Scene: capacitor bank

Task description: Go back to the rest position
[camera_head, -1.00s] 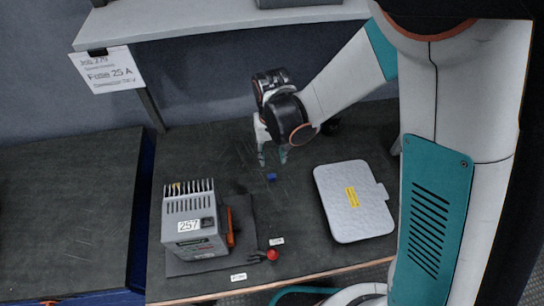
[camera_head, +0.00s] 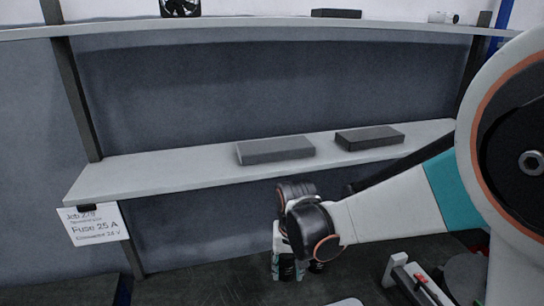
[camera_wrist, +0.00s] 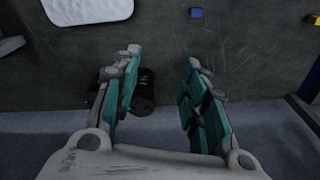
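My gripper (camera_head: 288,262) hangs pointing down above the dark bench, below the front of the lower shelf in the head view. In the wrist view my gripper (camera_wrist: 162,57) has its two teal-padded fingers spread well apart with nothing between them. A black cylinder (camera_wrist: 147,94) shows partly behind the left finger there, and I cannot tell how close it is.
A lower shelf (camera_head: 180,173) carries a grey box (camera_head: 275,150) and a dark box (camera_head: 370,138). A job sign (camera_head: 93,224) hangs at its left end. A white panel (camera_wrist: 88,8) lies on the bench. A red-and-white item (camera_head: 420,284) shows at the lower right.

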